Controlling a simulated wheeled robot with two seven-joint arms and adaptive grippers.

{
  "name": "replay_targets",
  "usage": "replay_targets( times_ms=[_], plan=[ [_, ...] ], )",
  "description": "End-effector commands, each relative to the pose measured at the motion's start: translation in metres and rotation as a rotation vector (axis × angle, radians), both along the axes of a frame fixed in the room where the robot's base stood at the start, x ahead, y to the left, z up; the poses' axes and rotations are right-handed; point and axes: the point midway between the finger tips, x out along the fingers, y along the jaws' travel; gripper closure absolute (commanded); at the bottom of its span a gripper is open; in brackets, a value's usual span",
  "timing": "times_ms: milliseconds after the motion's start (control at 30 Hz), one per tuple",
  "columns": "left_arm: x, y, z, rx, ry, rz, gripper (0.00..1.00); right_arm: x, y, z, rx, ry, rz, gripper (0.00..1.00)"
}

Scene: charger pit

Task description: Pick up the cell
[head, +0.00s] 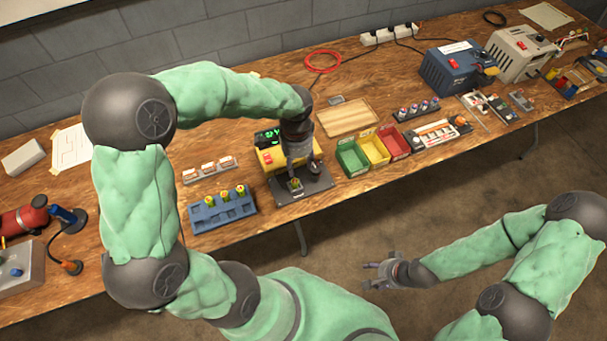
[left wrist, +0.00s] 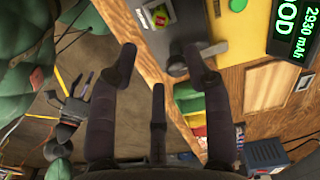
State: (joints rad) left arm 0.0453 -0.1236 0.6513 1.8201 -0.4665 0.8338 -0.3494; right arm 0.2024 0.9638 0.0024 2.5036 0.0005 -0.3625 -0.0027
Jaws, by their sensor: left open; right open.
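A small cell (head: 296,185) with green and yellow showing sits in the dark plate of the yellow tester (head: 269,158). In the left wrist view the cell (left wrist: 160,18), with red, green and yellow on it, is near the top edge in a dark base. My left gripper (head: 293,168) is over the tester, just above the cell, partly hiding the tester. Its fingers (left wrist: 160,65) are spread and empty in the left wrist view. The tester display (left wrist: 292,28) reads "2930 mAh" and "OD". My right gripper (head: 374,273) is open and empty over the floor.
A white-topped strip (head: 210,169) lies behind the rack.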

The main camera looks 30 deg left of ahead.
Motion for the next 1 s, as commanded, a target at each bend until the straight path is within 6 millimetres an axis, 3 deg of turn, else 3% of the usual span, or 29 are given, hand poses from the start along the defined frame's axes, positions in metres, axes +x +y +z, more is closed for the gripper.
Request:
replay_targets(
  times_ms=[167,433,733,1000],
  plan=[
    [-0.001,0.004,-0.002,0.012,0.001,-0.007,0.51,0.0,0.0,-0.003,0.0,0.0,0.0,0.44],
    [-0.001,0.004,-0.042,0.011,0.003,-0.006,0.51,0.0,0.0,-0.018,0.0,0.0,0.0,0.44],
    [-0.003,0.006,-0.062,0.011,0.001,-0.005,0.51,0.0,0.0,-0.027,0.0,0.0,0.0,0.44],
    [-0.009,0.011,-0.099,0.009,0.002,-0.006,0.51,0.0,0.0,-0.048,0.0,0.0,0.0,0.44]
  ],
)
